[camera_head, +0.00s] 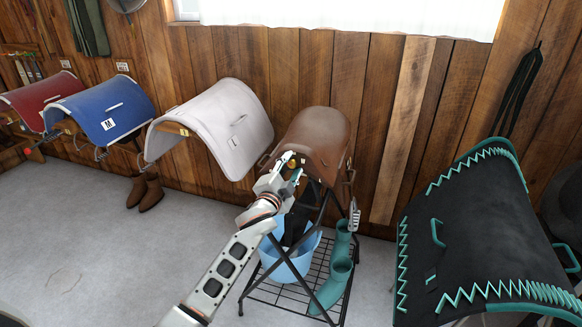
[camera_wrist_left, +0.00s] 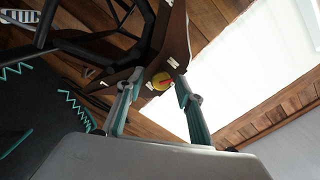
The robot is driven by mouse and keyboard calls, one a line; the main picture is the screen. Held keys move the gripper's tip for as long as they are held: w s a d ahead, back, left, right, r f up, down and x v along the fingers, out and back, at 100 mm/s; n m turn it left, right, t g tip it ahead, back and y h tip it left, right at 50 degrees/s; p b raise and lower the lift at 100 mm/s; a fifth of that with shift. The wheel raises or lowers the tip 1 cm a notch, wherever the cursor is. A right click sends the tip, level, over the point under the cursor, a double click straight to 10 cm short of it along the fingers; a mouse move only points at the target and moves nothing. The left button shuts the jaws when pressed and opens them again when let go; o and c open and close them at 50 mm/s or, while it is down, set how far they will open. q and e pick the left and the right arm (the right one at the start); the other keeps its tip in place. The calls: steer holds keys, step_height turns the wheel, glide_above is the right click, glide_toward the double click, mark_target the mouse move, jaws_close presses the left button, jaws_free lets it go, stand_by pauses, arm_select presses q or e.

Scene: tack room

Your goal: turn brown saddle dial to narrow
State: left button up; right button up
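The brown saddle (camera_head: 318,135) sits on a black folding stand against the plank wall. Its dial is a small round yellow and red knob (camera_wrist_left: 162,81) under the front of the saddle, seen in the left wrist view; in the head view a bit of it shows orange by the fingers. My left gripper (camera_head: 288,168) is at the saddle's front end. In the left wrist view its two fingers (camera_wrist_left: 160,86) stand apart, one on each side of the dial, with the dial near the tips. My right gripper is not in view.
A light blue bucket (camera_head: 288,262) and teal boots (camera_head: 335,275) are on the stand's lower wire shelf (camera_head: 265,291). White (camera_head: 228,120), blue (camera_head: 103,110) and red (camera_head: 38,97) pads are at left. A black, teal-trimmed pad (camera_head: 475,240) is at right.

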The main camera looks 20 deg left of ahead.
arm_select(q)
steer(key=shift+s, duration=0.1)
steer(key=s, duration=1.1)
steer(key=shift+s+a, duration=0.25)
steer(key=shift+s, duration=0.15)
steer(key=s+d+f+n+g+h, duration=0.2)
steer(key=s+f+n+g, duration=0.5)
steer(key=s+f, duration=2.2)
steer(key=shift+s+d+n, duration=0.35)
steer(key=shift+s+n, duration=0.15)
steer(key=shift+s, duration=0.3)
steer(key=shift+a+f, duration=0.1)
